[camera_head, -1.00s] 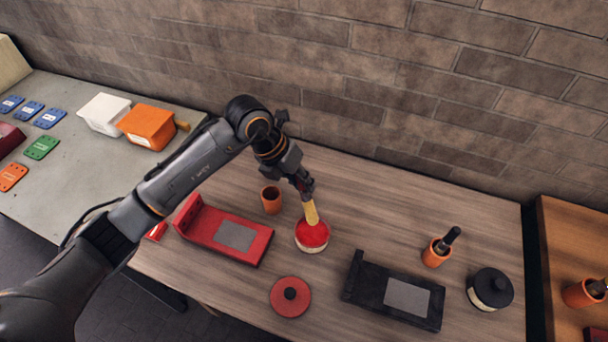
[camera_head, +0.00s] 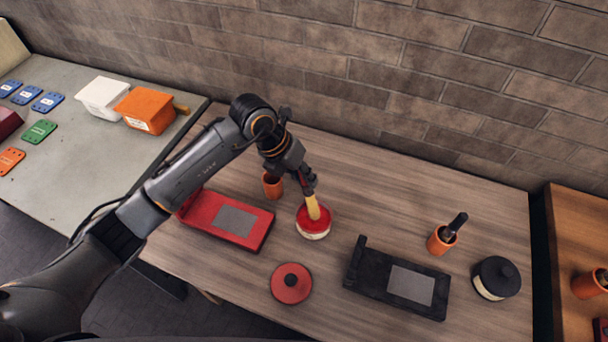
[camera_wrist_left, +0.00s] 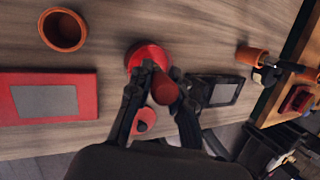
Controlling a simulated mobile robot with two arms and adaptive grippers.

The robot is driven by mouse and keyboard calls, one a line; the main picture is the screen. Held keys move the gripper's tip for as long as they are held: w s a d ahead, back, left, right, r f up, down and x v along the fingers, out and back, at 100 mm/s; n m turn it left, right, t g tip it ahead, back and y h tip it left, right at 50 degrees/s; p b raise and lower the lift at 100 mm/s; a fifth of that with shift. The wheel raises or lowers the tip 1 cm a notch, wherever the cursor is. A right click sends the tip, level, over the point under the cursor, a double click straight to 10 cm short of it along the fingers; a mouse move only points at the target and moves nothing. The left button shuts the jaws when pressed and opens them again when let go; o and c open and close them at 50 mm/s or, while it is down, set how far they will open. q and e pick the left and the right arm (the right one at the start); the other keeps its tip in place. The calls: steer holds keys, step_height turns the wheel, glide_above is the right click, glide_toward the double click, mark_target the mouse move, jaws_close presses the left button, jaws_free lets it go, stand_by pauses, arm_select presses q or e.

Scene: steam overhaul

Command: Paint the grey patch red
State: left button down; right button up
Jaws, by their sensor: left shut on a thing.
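My left gripper (camera_head: 308,184) is shut on a brush (camera_head: 313,207) with a yellowish lower part. The brush points down into an open pot of red paint (camera_head: 313,231); its tip is hidden in the pot. In the left wrist view the brush's red handle end (camera_wrist_left: 165,88) shows between the fingers. A red plate with a raised end (camera_head: 205,228) lies left of the pot and bears a grey patch (camera_head: 236,220). A black plate (camera_head: 361,272) with a grey patch (camera_head: 411,285) lies to the right. My right gripper is not in view.
A red lid (camera_head: 291,283) lies in front of the pot. An empty orange cup (camera_head: 272,186) stands behind the red plate. An orange cup holding a dark-handled brush (camera_head: 440,240) and a closed black-lidded pot (camera_head: 496,278) stand at the right. A brick wall closes the back.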

arm_select(q)
steer(key=shift+f+b, duration=0.3)
steer(key=shift+f, duration=0.05)
stand_by(0.5)
steer(key=shift+f, duration=0.25)
steer(key=shift+f+b, duration=0.1)
steer(key=shift+b, duration=0.25)
stand_by(1.0)
steer(key=shift+r+p, duration=2.2)
steer(key=shift+r, duration=1.4)
